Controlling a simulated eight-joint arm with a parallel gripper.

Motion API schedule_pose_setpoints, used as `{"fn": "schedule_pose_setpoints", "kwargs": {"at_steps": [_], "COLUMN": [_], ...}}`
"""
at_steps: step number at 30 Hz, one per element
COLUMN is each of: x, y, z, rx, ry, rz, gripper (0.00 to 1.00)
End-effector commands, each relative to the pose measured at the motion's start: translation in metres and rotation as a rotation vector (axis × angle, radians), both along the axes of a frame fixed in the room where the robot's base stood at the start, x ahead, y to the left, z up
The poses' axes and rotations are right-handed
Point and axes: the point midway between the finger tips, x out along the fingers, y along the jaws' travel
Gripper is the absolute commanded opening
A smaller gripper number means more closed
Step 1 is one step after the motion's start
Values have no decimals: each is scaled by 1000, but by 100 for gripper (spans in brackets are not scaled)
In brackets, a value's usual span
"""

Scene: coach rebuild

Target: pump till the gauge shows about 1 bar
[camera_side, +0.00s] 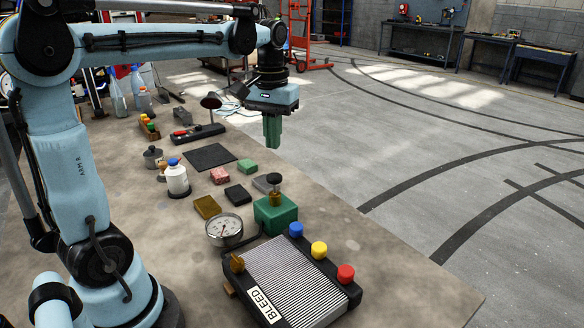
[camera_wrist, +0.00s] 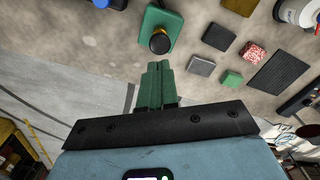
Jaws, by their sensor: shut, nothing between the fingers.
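The green pump block (camera_side: 275,214) stands on the table with a dark round knob (camera_side: 273,179) on a brass stem above it. In the wrist view the pump block (camera_wrist: 172,14) and its knob (camera_wrist: 160,41) show from above, just beyond my fingertips. The round white gauge (camera_side: 224,229) sits beside the pump, at the corner of the ribbed black unit; its needle is too small to read. The gauge is not in the wrist view. My gripper (camera_side: 272,146) hangs in the air above and behind the knob, apart from it. Its green fingers (camera_wrist: 158,66) are shut and empty.
The ribbed unit (camera_side: 293,280), labelled BLEED, carries blue (camera_side: 296,229), yellow (camera_side: 319,250) and red (camera_side: 346,273) knobs. The table's right front is bare.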

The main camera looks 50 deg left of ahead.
Motion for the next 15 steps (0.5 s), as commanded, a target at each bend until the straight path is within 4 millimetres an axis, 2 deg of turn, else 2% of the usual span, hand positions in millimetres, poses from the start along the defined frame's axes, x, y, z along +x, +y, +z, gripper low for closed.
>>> {"fn": "schedule_pose_setpoints", "kwargs": {"at_steps": [6,15], "x": [0,0], "y": [0,0], "z": [16,18], "rx": [0,0], "ry": [0,0], "rz": [0,0], "gripper": [0,0]}}
